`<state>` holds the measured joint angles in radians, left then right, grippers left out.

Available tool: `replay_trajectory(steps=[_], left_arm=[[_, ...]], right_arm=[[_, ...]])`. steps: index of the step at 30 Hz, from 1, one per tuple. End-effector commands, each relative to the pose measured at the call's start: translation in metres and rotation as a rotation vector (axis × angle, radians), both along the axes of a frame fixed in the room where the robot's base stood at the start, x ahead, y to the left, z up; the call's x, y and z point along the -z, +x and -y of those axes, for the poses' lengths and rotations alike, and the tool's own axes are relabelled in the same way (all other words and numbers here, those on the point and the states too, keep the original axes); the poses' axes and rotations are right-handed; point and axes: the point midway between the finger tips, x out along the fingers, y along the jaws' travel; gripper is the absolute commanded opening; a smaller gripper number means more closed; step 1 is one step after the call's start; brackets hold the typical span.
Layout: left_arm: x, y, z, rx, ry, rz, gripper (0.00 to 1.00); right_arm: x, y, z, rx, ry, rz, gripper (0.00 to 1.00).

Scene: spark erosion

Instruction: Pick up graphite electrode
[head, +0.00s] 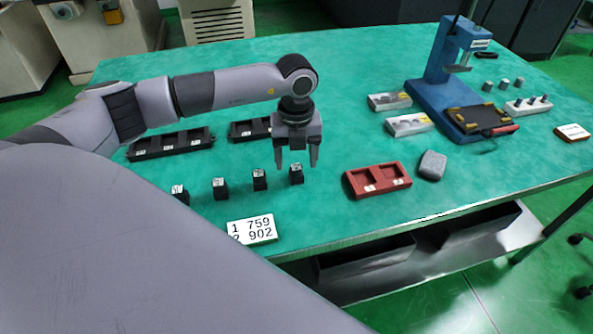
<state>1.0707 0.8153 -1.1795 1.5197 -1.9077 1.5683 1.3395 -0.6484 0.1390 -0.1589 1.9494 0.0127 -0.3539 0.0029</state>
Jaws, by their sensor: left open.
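Several small dark graphite electrodes with light, marked tops stand upright in a row on the green table. From left to right they are one electrode (179,194), a second (220,189), a third (259,181) and the rightmost (296,175). My left gripper (297,160) points down, open and empty. Its fingers appear on either side of the rightmost electrode's top; I cannot tell whether the fingertips are above it or level with it. My right gripper is not in view.
A number card (251,230) lies near the front edge. Black trays (171,145) lie behind the electrodes. A red tray (378,180) and grey block (432,165) are to the right. A blue press stand (436,75) is further back. Open table lies behind my arm.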

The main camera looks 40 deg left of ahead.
Motion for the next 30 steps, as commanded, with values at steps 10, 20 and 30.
replay_trajectory(steps=[10, 20, 30], left_arm=[[0.024, -0.001, 0.001, 0.001, -0.003, 0.001, 0.66], [0.024, 0.000, 0.001, 0.001, -0.003, 0.001, 0.01], [0.021, 0.000, 0.001, 0.001, -0.004, 0.002, 0.01]], right_arm=[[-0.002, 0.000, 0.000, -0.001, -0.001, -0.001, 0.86], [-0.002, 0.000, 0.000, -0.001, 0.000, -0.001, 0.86], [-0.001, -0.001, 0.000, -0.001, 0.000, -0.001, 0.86]])
